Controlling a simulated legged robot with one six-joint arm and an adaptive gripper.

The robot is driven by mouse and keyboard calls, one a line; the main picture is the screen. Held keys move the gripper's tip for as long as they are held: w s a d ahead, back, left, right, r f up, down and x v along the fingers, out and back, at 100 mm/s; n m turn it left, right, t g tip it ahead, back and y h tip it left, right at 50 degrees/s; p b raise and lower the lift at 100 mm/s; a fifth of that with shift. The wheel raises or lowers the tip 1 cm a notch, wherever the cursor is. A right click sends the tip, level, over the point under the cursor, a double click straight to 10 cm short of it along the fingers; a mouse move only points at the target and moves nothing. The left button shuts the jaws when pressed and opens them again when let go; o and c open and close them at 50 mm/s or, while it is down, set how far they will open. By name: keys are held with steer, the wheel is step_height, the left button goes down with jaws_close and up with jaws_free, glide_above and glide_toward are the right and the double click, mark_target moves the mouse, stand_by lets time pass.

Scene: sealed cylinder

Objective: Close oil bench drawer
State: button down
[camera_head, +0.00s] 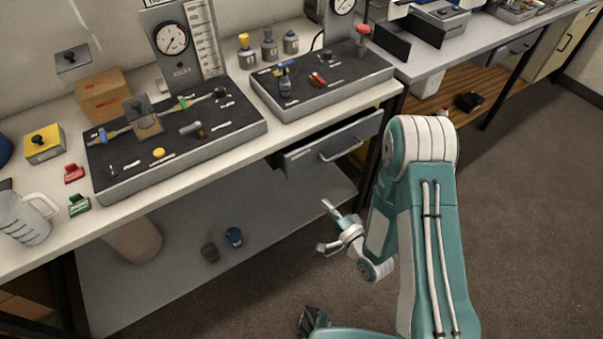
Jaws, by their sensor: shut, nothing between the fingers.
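The grey bench drawer (325,142) hangs under the worktop, right of centre. It stands partly pulled out, with its front panel forward of the bench edge and a dark gap at its left side. A pale bar handle (340,153) runs across its front. My gripper (323,227) is below and in front of the drawer, near the lower shelf's right end. It is shut and holds nothing. It is apart from the drawer and the handle. The drawer's inside is mostly hidden under the worktop.
The worktop (215,170) carries two dark trays (180,145) (320,80) with gauges and small parts. A bench leg (375,150) stands just right of the drawer. The carpet at right is open.

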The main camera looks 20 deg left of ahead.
mark_target(296, 166)
steer(key=x, duration=1.4)
steer(key=x, duration=0.4)
steer(key=shift+a, duration=0.2)
steer(key=shift+w+a+r, duration=0.1)
steer(key=shift+w+a, duration=0.15)
steer(key=shift+a, duration=0.05)
steer(key=shift+d+r, duration=0.1)
steer(key=shift+d, duration=0.05)
steer(key=shift+w, duration=0.1)
